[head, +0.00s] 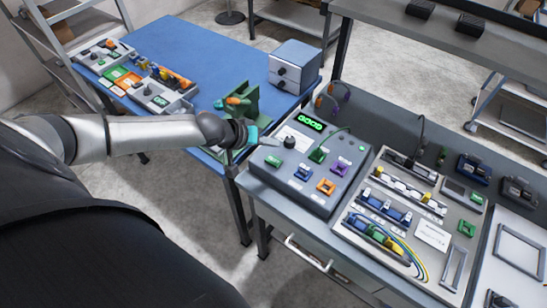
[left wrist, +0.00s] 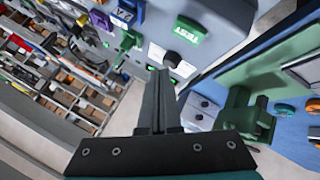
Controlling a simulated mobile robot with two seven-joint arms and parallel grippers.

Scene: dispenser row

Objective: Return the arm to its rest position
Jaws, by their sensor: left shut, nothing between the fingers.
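My left arm reaches in from the left in the head view. Its gripper (head: 273,141) is shut and empty, at the left edge of a grey test console (head: 310,165) with a green lit display. In the left wrist view the two dark fingers of the gripper (left wrist: 160,80) are pressed together with nothing between them. They point toward the console's face, where a green label (left wrist: 190,31) shows. I cannot tell the exact gap to the console. My right gripper is not in view.
A blue table (head: 215,55) behind my arm carries a green stand (head: 240,101), a grey drawer box (head: 295,66) and a component board (head: 160,97). Right of the console lies a wired panel (head: 432,236). Open floor (head: 205,208) shows between my body and the bench.

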